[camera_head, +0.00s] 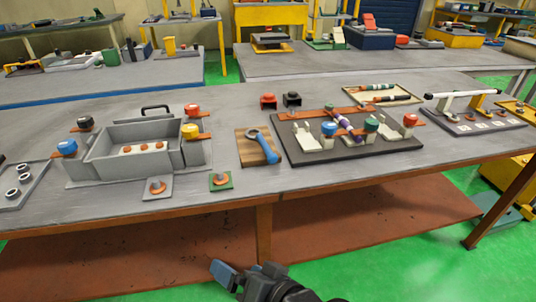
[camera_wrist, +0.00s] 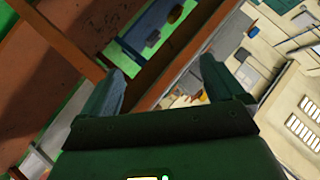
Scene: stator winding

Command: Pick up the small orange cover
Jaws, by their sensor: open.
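Several small orange or red-orange pieces lie on the workbench in the head view, and I cannot tell for sure which is the cover. One is a red-orange cap (camera_head: 192,109) on a post at the grey box's right back corner. Another is a red-orange block (camera_head: 268,101) behind the wooden board, and a third is a red-orange cap (camera_head: 410,120) on the dark fixture. Flat orange discs sit on a grey plate (camera_head: 155,187) and a green plate (camera_head: 220,180). My gripper (camera_head: 245,268) is open and empty, low in front of the bench; its spread fingers show in the wrist view (camera_wrist: 168,68).
The open grey box (camera_head: 108,158) with a black handle stands left of centre. A blue-handled tool (camera_head: 262,146) lies on the wooden board (camera_head: 246,158). The dark fixture plate (camera_head: 300,158) fills the right middle. The bench's front edge (camera_head: 262,203) lies between my gripper and the parts.

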